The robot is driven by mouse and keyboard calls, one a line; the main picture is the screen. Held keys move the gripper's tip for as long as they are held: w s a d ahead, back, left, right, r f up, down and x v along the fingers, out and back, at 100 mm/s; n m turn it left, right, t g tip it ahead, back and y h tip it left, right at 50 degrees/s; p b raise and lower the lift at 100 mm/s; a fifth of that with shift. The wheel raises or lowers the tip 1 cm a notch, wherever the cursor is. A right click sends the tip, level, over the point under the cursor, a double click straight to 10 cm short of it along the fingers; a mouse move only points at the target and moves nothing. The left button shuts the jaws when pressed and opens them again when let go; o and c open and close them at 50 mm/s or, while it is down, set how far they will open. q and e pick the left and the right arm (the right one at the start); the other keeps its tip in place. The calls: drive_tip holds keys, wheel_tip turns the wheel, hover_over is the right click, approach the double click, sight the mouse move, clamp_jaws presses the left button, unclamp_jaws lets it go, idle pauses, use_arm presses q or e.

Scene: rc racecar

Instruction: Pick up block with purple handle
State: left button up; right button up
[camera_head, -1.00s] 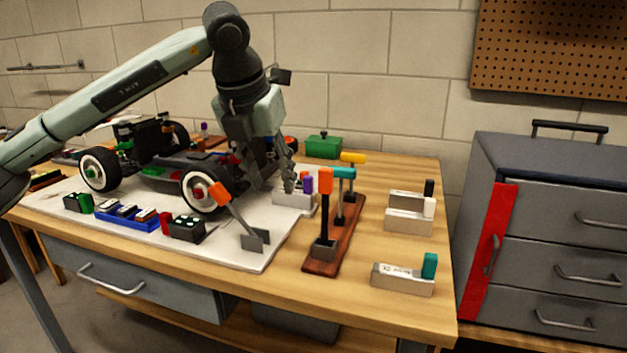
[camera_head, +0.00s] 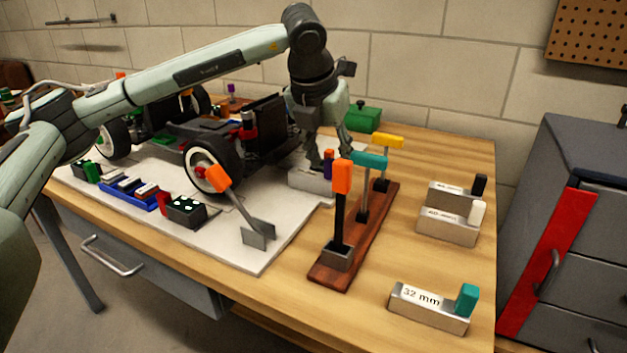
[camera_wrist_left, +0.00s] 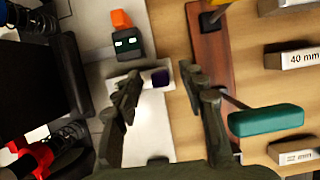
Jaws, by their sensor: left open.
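The block with the purple handle (camera_head: 313,181) is a pale bar lying at the right part of the white mat, behind the tool rack. Its purple handle (camera_head: 328,166) stands up at the right end. In the left wrist view the handle (camera_wrist_left: 160,77) lies between the fingers, with the pale block (camera_wrist_left: 149,126) below it in the picture. My left gripper (camera_head: 328,154) points down over the handle, open, with nothing gripped. The wrist view shows its fingers (camera_wrist_left: 160,84) on either side, with a visible gap to the right finger. My right gripper is not in view.
A wooden rack (camera_head: 375,225) with orange, teal and yellow-handled tools stands close by on the right. The teal handle (camera_wrist_left: 266,120) is beside the right finger. The RC car (camera_head: 215,155) stands left. Blocks with black, white and teal handles (camera_head: 432,307) lie right.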

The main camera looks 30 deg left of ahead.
use_arm(q)
drive_tip(key=shift+w+f, duration=0.2)
drive_tip(key=shift+f, duration=0.3)
clamp_jaws()
drive_tip(key=shift+r, duration=0.1)
